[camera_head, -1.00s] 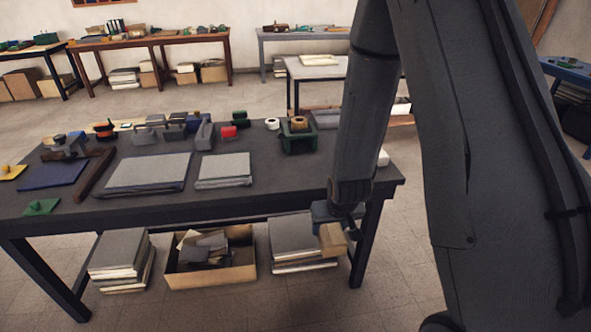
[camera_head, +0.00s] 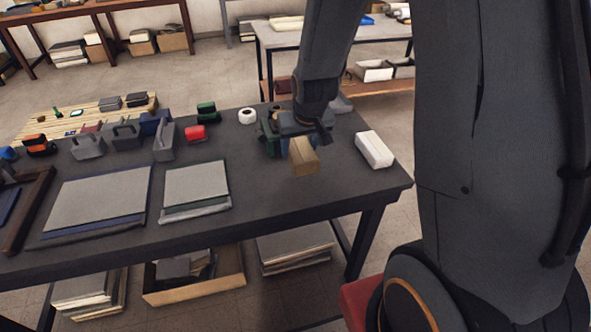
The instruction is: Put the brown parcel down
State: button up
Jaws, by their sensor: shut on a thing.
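The brown parcel (camera_head: 304,158) is a small tan box in my gripper (camera_head: 303,136). My gripper is shut on it and points down, with the parcel below the fingers. The parcel shows over the right part of the dark table (camera_head: 285,200). I cannot tell whether its underside touches the tabletop or hangs a little above it. The far side of the parcel and part of the fingers are hidden.
A white box (camera_head: 374,149) stands to the right of the parcel, near the table's right edge. A green holder (camera_head: 266,138) is close behind my gripper on the left. A white tape roll (camera_head: 247,116) and grey stacked boards (camera_head: 195,185) lie farther left. Bare tabletop lies in front.

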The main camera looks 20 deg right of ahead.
aim_at(304, 156)
jog(key=shift+f+p, duration=1.05)
jog(key=shift+f, duration=3.7)
jog(key=shift+f, duration=0.1)
jog(key=o, duration=1.3)
jog(key=shift+r, duration=0.2)
jog(key=b+v, duration=0.2)
jog(key=v, duration=1)
jog(key=shift+b, duration=0.3)
jog(key=shift+s+r+g+b, duration=0.2)
jog(key=shift+s+r+g, duration=0.4)
jog(key=shift+s, duration=1.5)
jog(key=shift+s+r+g+b, duration=0.2)
jog(key=shift+s+r+g, duration=0.35)
jog(key=shift+s, duration=1.6)
jog(key=shift+s+r+g+b, duration=0.2)
jog(key=shift+s+r+g, duration=0.4)
jog(key=shift+s, duration=1.5)
